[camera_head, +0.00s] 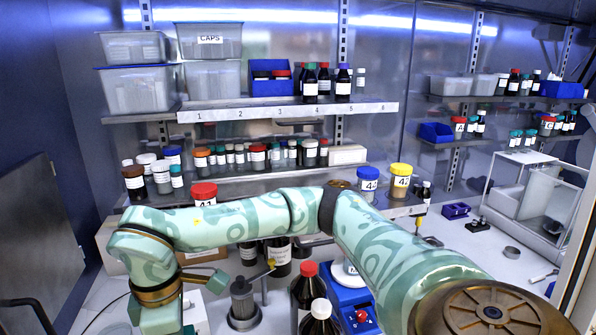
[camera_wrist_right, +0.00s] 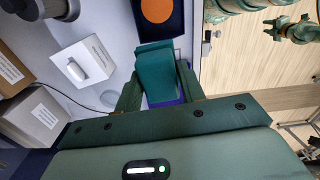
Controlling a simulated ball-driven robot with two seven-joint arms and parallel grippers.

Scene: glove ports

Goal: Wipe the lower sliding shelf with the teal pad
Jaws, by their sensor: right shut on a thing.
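The teal pad (camera_wrist_right: 155,72) is between the two fingers of my right gripper (camera_wrist_right: 160,92), which is shut on it, in the right wrist view. In the head view my right arm crosses from the lower right to the left; the pad and fingertips do not show there. The lower shelf (camera_head: 240,183) runs behind that arm, which hides part of its front edge. Jars and bottles stand on it, among them a red-lidded jar (camera_head: 203,193) and a blue-lidded jar (camera_head: 368,182).
The upper shelf (camera_head: 290,111) holds bins and bottles. Below my arm stand a red-capped bottle (camera_head: 308,290), a white-capped bottle (camera_head: 320,318) and a blue device (camera_head: 350,300). In the wrist view a white box (camera_wrist_right: 84,62) lies left of the pad. The worktop at right is partly clear.

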